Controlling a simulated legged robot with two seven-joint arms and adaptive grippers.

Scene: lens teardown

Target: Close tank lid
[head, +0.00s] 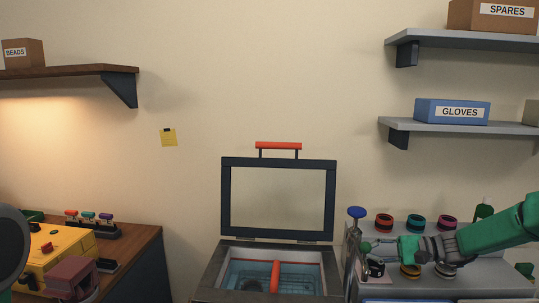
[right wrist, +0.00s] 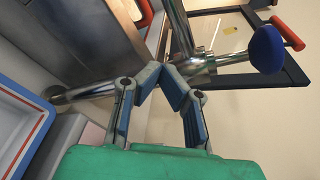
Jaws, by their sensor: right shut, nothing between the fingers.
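The tank (head: 212,272) stands at the bottom middle of the head view, with bluish liquid and a red bar (head: 274,278) inside. Its lid (head: 228,200), a dark frame with a clear pane, stands open and upright at the back. A red handle (head: 279,145) is on the lid's top edge. My right gripper (head: 368,247) is to the right of the tank, by a metal post with a blue knob (head: 357,212). In the right wrist view the gripper's fingertips (right wrist: 165,68) are together and empty, close to the metal post. Lid and handle (right wrist: 287,33) show beyond.
Right of the tank, a grey stand (head: 470,284) carries several colored rings, partly behind my right arm. At left, a wooden bench (head: 140,245) holds a yellow case (head: 65,248) and small colored-top parts. Shelves (head: 455,127) hang on the wall at both sides.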

